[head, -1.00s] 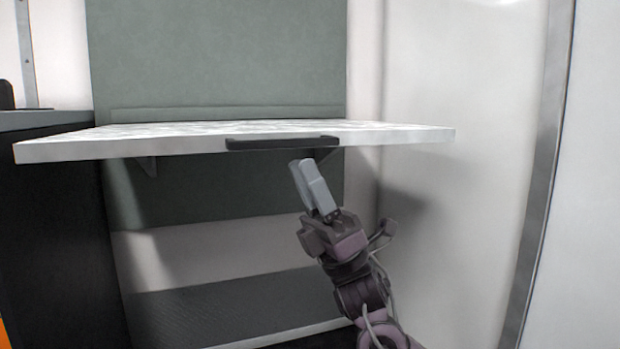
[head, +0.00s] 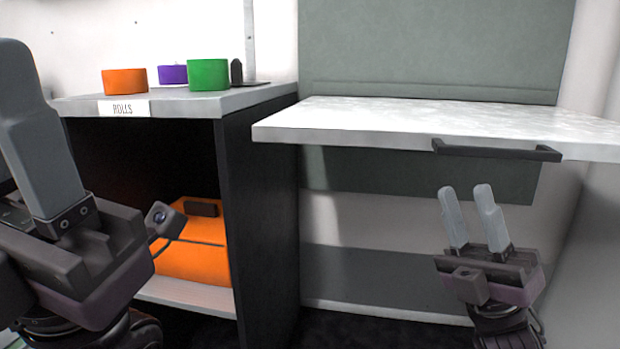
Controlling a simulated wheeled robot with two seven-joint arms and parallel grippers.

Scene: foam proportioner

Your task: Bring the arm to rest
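My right gripper (head: 469,188) is below the front edge of the white fold-down table (head: 420,118), under its black handle (head: 497,151). Its two grey fingers point up with a gap between them, and nothing is between them. The fingers look apart from the handle. My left gripper (head: 30,95) is large at the left edge of the head view. One grey finger shows clearly, pointing up; the rest is cut off, so its opening cannot be told.
A shelf unit (head: 258,200) marked "ROLLS" stands left of the table. On its top are an orange roll (head: 125,82), a purple roll (head: 173,75) and a green roll (head: 208,75). An orange case (head: 195,262) lies inside. The floor space under the table looks clear.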

